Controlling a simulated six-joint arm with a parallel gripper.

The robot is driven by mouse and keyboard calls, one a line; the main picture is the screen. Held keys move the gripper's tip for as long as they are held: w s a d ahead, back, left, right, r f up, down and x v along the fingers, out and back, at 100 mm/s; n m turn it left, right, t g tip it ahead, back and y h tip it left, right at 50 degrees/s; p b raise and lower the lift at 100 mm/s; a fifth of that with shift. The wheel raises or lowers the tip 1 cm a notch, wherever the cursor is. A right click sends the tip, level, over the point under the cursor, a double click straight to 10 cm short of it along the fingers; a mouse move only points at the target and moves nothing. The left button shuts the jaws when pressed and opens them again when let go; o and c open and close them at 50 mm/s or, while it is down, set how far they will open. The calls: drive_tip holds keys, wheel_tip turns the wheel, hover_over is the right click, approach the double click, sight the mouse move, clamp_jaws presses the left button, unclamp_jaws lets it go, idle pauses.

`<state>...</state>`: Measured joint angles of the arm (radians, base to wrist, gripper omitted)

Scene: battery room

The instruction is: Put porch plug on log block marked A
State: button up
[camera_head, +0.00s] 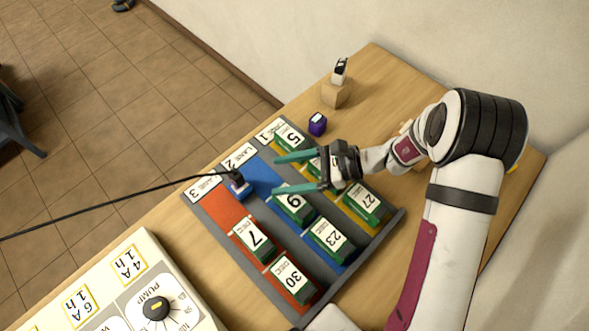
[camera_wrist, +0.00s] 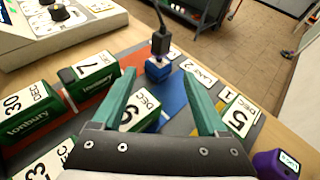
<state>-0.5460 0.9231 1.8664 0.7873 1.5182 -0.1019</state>
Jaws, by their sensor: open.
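A black plug on a black cable (camera_head: 236,176) stands on a small blue block (camera_head: 240,190) at the far end of lane 2; in the wrist view the plug (camera_wrist: 160,42) and blue block (camera_wrist: 158,70) sit straight ahead. I cannot confirm that this is the porch plug. A purple block (camera_head: 317,125) with a small label stands beyond the tray; it also shows at the lower right of the wrist view (camera_wrist: 272,164). No letter A is readable on any block. My gripper (camera_head: 275,174) is open and empty above the lanes, its teal fingers pointing toward the plug, apart from it.
A grey tray (camera_head: 398,222) has yellow, blue and red lanes with several numbered green blocks. A wooden block (camera_head: 336,93) bearing a small black-and-white item stands at the back. A control panel (camera_head: 105,300) is at lower left. The cable crosses the left side.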

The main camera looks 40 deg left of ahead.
drive_tip(key=w+d+r+n+t+h, duration=0.1)
drive_tip(key=d+r+n+t+h, duration=0.2)
drive_tip(key=d+r, duration=0.9)
drive_tip(key=s+d+r+t+h, duration=0.1)
drive_tip(key=s+d+t+h, duration=0.1)
drive_tip(key=d, duration=0.7)
drive_tip(key=s+d+r+t+h, duration=0.1)
drive_tip(key=s+d+t+h, duration=0.2)
drive_tip(key=d, duration=0.7)
drive_tip(key=shift+s+d+t, duration=0.2)
drive_tip(key=shift+s+t, duration=0.4)
drive_tip(key=shift+s, duration=0.15)
